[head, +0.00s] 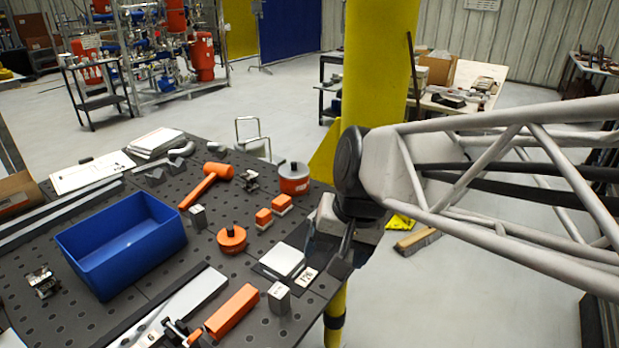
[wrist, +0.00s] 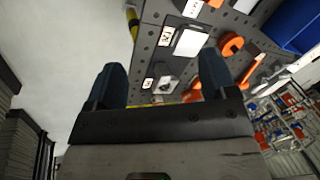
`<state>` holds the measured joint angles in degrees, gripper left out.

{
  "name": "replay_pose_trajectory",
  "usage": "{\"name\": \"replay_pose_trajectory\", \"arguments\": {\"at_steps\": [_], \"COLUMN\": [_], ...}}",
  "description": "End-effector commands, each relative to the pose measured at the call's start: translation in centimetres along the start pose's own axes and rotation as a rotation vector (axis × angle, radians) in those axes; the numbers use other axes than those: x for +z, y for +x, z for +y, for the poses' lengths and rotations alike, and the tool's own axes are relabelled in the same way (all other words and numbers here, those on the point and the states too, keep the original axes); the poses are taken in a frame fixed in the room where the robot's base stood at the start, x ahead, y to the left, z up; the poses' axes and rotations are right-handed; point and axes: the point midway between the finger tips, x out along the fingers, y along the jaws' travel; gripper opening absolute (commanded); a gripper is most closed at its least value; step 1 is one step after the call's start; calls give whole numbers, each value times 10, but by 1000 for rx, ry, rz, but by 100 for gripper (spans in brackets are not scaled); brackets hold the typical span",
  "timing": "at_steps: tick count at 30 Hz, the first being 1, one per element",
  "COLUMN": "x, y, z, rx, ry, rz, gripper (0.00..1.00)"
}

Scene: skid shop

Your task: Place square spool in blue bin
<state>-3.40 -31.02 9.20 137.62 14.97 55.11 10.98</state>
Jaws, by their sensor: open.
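The blue bin (head: 122,243) stands open and looks empty on the left half of the dark perforated table; a corner of the blue bin (wrist: 296,25) shows in the wrist view. I cannot tell for certain which part is the square spool. Squarish parts include a grey block (head: 279,298) near the front edge, another grey block (head: 198,216) beside the bin, and a pale square plate (head: 282,260). My gripper (head: 333,250) is at the table's right edge, just right of the plate. In the wrist view my gripper (wrist: 162,72) has its fingers apart, with nothing held.
An orange round part (head: 232,238), two small orange blocks (head: 273,209), an orange-and-grey canister (head: 294,179) and an orange hammer (head: 207,185) crowd the middle. An orange bar (head: 232,311) lies in front. A yellow column (head: 376,60) stands behind my arm.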

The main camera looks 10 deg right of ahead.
Motion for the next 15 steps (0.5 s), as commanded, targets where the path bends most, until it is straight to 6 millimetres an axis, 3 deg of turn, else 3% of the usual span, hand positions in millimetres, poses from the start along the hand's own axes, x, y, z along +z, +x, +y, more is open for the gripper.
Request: {"name": "replay_pose_trajectory", "arguments": {"at_steps": [3,6,10,15], "x": [20,31,39,42], "y": [-9,-13,-15,-16], "z": [36,56,71,76], "rx": [95,157,207,223], "ry": [-119,-196,-253,-273], "rz": [56,84,101,105], "gripper": [78,78,78,78]}}
